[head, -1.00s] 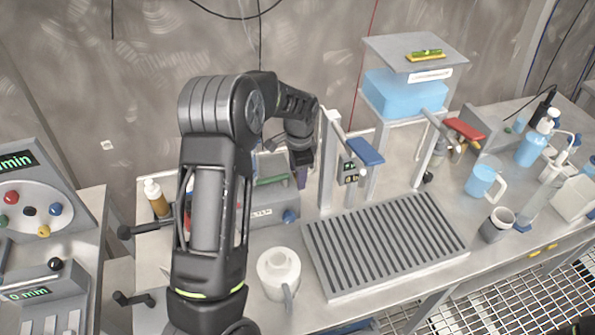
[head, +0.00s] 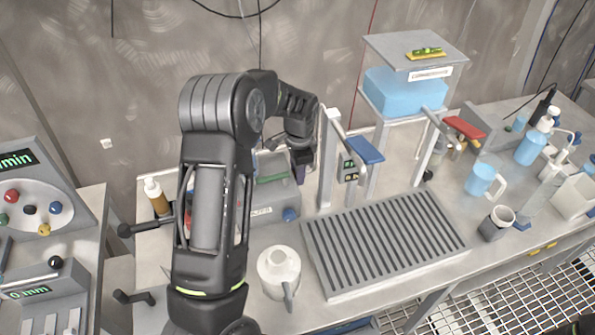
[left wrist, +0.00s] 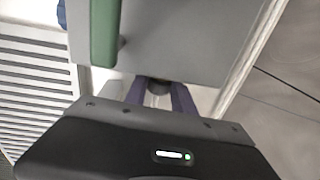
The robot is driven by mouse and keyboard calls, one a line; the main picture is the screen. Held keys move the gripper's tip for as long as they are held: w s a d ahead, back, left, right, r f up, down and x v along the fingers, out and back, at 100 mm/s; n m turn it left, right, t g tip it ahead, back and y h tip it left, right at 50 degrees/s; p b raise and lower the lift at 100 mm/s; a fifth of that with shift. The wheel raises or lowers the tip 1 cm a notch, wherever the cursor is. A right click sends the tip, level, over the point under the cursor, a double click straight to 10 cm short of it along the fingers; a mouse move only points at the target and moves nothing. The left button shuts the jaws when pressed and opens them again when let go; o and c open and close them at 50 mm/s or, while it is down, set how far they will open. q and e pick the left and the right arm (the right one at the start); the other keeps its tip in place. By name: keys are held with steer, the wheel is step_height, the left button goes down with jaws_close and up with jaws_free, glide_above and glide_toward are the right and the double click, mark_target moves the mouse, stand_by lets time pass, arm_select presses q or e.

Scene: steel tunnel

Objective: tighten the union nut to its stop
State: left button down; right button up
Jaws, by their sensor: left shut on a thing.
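My left gripper (head: 301,166) reaches over the bench to the back end of a grey box (head: 258,206) with a green handle. In the left wrist view the gripper (left wrist: 158,100) has its two purple fingers close on either side of a small dark round part, which looks like the union nut (left wrist: 155,86), at the edge of the grey box (left wrist: 185,45). The gripper is shut on it. In the head view the nut is hidden behind the gripper and box. How far the nut is turned cannot be told.
A slatted drain tray (head: 385,245) and a stand with a blue lever (head: 364,150) are right of the gripper. A white jug (head: 279,272) stands in front of the box. An amber bottle (head: 157,197) is at the left, and a blue mug (head: 482,180) at the right.

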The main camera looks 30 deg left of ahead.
arm_select(q)
steer(key=shift+w+a+g+h, duration=0.1)
steer(key=shift+a+g+h, duration=0.05)
steer(key=shift+g+h, duration=0.15)
steer(key=shift+h+p, duration=0.3)
steer(key=c, duration=1.1)
jaws_free()
steer(key=shift+o, duration=0.2)
